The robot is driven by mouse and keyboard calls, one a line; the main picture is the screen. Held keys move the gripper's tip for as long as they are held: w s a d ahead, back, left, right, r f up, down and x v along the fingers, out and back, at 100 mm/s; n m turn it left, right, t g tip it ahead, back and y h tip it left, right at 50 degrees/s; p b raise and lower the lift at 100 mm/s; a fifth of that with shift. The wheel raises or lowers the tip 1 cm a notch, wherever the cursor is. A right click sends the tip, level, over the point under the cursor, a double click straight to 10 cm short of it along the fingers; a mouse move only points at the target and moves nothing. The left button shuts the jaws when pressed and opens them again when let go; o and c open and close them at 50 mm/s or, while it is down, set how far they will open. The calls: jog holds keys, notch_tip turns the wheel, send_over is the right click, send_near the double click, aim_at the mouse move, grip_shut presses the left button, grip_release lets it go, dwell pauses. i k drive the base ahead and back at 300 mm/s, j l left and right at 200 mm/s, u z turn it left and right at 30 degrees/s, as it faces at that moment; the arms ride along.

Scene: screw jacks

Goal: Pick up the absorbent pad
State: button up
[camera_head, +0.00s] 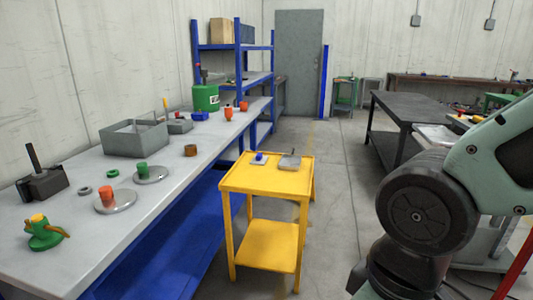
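I cannot make out the absorbent pad for certain. A small pale flat piece (254,163) lies on the yellow cart (265,181), with a small blue thing (260,156) on it; it is too small to tell what it is. A dark grey flat piece (289,163) with something upright on it lies to its right on the cart. My gripper is out of view; only links of my arm show at the right.
The long workbench (188,167) at left holds a grey box (135,138), a green canister (206,98), round plates (115,207), a green-and-yellow jack (43,232) and a dark vise-like block (42,184). A dark table (410,104) stands at right. Floor between is clear.

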aim_at(259, 159)
jog(key=i, duration=0.65)
jog(key=i+l+u, duration=0.1)
jog(key=i, duration=0.5)
jog(key=i+j+z, duration=0.15)
jog(key=i+j, duration=0.45)
jog(key=i, duration=0.2)
jog(key=i+j+z, duration=0.1)
jog(key=i+j, duration=0.6)
jog(key=i, duration=0.05)
